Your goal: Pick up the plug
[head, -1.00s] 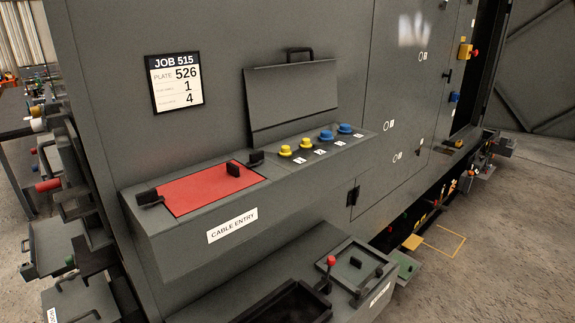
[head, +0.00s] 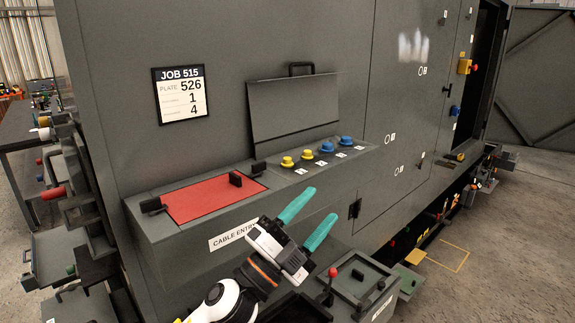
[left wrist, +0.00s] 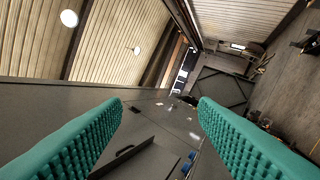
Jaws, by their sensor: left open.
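Two yellow plugs, the left one (head: 287,161) and the right one (head: 307,155), stand in a row on the cable entry ledge (head: 215,218). Two blue plugs, the left one (head: 326,147) and the right one (head: 345,142), continue the row to the right. Small white labels lie in front of them. My left gripper (head: 321,204) has teal ridged fingers, is open and empty, and shows in front of and below the row, apart from it. In the left wrist view its fingers (left wrist: 161,104) are spread, with blue plug tops (left wrist: 187,163) low between them. My right gripper is out of view.
A red panel (head: 205,195) with black clamps fills the ledge's left part. A raised grey lid (head: 293,108) with a handle stands behind the plugs. Below are a dark open tray (head: 295,308) and a lidded box (head: 362,275) with a red-knobbed lever (head: 332,273).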

